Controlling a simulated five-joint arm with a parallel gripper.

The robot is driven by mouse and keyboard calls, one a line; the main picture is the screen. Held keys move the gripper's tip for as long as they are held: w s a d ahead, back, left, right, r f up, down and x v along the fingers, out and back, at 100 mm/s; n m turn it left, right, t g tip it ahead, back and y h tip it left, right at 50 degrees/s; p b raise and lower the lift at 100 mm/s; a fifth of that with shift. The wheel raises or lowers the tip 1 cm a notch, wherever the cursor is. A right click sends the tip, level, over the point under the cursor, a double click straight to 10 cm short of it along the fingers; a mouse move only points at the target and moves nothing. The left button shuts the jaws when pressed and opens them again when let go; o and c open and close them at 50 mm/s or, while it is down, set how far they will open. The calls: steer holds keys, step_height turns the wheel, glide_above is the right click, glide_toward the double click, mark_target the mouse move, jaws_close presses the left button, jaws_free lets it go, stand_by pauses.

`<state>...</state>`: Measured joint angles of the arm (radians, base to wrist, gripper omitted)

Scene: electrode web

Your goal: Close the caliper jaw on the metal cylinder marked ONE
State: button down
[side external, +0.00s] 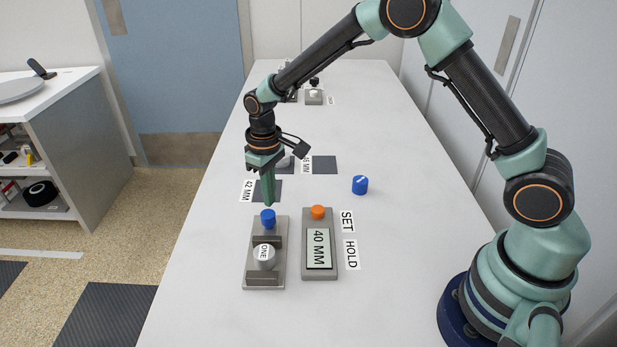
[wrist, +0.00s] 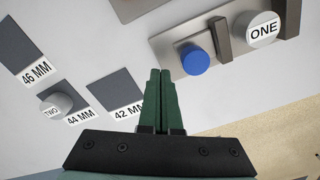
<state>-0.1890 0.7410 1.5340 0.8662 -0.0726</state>
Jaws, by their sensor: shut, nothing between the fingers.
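The metal cylinder marked ONE (side external: 264,257) sits upright on the caliper (side external: 279,283), between its two upright jaws. It also shows in the wrist view (wrist: 263,30). The jaw on the far side (side external: 267,241) stands between the cylinder and a blue knob (side external: 268,217); the knob shows in the wrist view (wrist: 195,61). My gripper (side external: 270,204) points down just above and behind the blue knob. In the wrist view my gripper (wrist: 160,72) has its green fingers together and empty, to the left of the knob. Whether a gap remains between jaw and cylinder is hard to tell.
A display box (side external: 333,274) reading 40 MM, with an orange button (side external: 317,211), stands right of the caliper, beside SET and HOLD labels. Cylinder TWO (wrist: 56,103) is by dark pads labelled 42, 44 and 46 MM.

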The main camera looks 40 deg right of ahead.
mark_target(269, 210)
steer(key=shift+f, duration=1)
steer(key=shift+s+a, duration=1.7)
steer(key=shift+s, duration=0.05)
stand_by(1.5)
steer(key=shift+w+d, duration=0.1)
steer(key=shift+d, duration=0.05)
steer(key=shift+w+d, duration=0.35)
steer(key=shift+w, duration=0.05)
steer(key=shift+r, duration=4)
